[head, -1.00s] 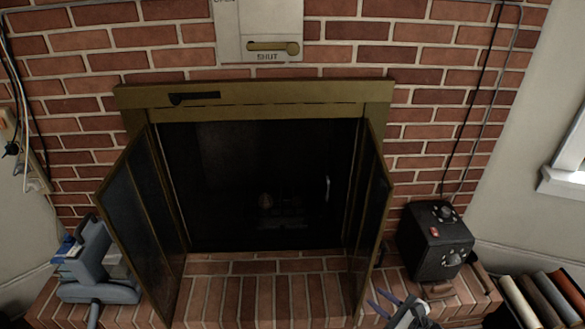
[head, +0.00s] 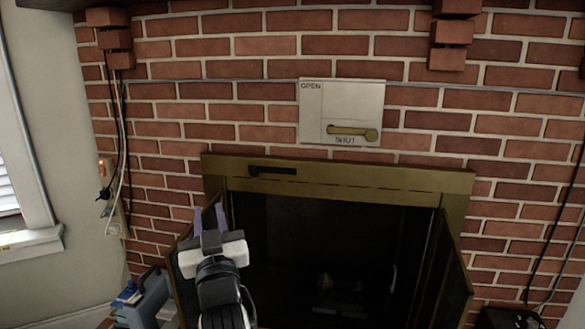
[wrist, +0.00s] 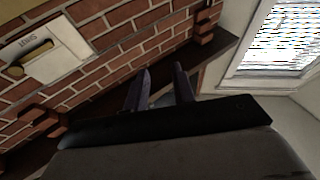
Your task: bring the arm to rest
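My gripper (head: 209,212) is raised in front of the left part of the fireplace in the head view, with its purple fingers pointing up and away. In the wrist view the two fingers (wrist: 162,70) stand apart with nothing between them. The gripper is open and empty. I cannot tell its exact distance from the fireplace's left door behind it.
The brass fireplace frame (head: 345,178) has its doors open, the right one (head: 455,285) swung outward. A damper plate (head: 341,112) is on the brick wall above. A blue-grey device (head: 148,297) stands at lower left. A window (wrist: 272,38) shows in the wrist view.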

